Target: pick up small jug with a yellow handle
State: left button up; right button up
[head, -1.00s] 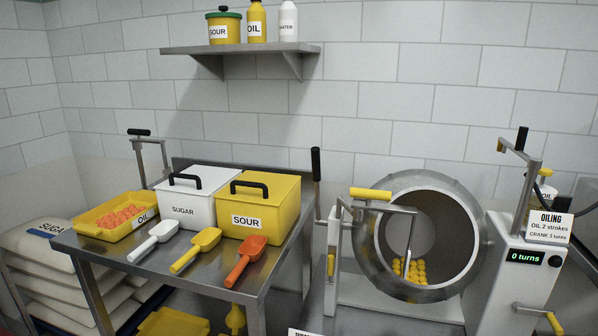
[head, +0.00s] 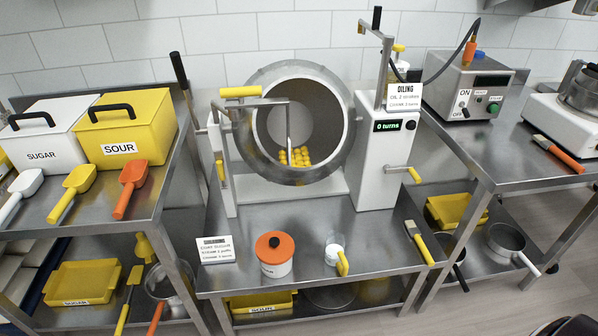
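A small white jug with a yellow handle (head: 335,249) stands upright on the front of the middle steel table (head: 300,219), below the drum. Its handle points toward me, angled down and slightly right in the head view. It stands free, apart from its neighbours. Neither gripper can be made out in the head view.
Left of the jug stands a white pot with an orange lid (head: 274,255), with a sign (head: 216,250) further left. A yellow-handled brush (head: 418,241) lies right of it. Behind stands the drum machine (head: 296,120) with its crank (head: 407,173). The tabletop around the jug is clear.

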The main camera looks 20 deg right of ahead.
aim_at(335, 243)
jog(key=z, duration=1.05)
